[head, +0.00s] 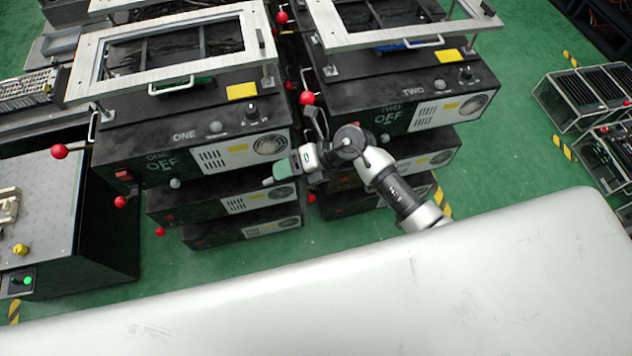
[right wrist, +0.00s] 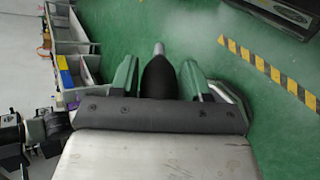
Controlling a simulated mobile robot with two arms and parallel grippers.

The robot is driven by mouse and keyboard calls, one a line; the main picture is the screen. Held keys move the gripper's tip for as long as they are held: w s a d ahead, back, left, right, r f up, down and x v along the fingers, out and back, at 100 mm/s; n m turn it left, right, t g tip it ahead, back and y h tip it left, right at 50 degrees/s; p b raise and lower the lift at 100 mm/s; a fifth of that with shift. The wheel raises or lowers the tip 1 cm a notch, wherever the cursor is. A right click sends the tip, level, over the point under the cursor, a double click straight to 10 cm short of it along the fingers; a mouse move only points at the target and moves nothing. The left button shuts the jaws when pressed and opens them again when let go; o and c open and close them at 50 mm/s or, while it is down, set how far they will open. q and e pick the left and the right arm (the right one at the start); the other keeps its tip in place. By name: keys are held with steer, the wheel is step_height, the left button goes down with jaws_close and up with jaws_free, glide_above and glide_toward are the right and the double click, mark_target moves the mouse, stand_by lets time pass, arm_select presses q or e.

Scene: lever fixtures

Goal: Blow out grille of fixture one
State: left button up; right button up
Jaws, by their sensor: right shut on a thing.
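Fixture one (head: 190,143) is a black box marked ONE and OFF, at the left of the middle in the head view. Its front has a pale panel with dark slots (head: 211,158) and a round grille (head: 271,145). My right gripper (head: 280,172) is just in front of and below that grille. In the right wrist view, its green fingers are shut on a black blower bulb (right wrist: 157,76) with a grey nozzle (right wrist: 159,48). The bulb is mostly hidden in the head view. I cannot tell whether the nozzle points at the grille. My left gripper is out of view.
Fixture two (head: 400,112), also reading OFF, stands close on the right. Red-knobbed levers (head: 307,98) stick out by the fixtures. More black boxes (head: 240,231) are stacked below. A pale surface (head: 330,295) fills the front; green floor lies between.

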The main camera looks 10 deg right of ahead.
steer(key=w+d+f+m+t+h+b, duration=0.1)
steer(key=d+f+m+t, duration=0.1)
steer(key=f+m+t, duration=0.2)
steer(key=w+d+f+m+t+h+b, duration=0.1)
steer(key=w+f+m+t+h, duration=0.1)
steer(key=f+m+t, duration=0.3)
steer(key=shift+w+d+f+m+t+h+b, duration=0.3)
steer(key=shift+d+f+t, duration=0.1)
steer(key=shift+t, duration=0.3)
steer(key=o, duration=0.3)
steer(key=c, duration=0.3)
steer(key=shift+c, duration=0.2)
steer(key=o, duration=0.4)
steer(key=shift+c, duration=0.2)
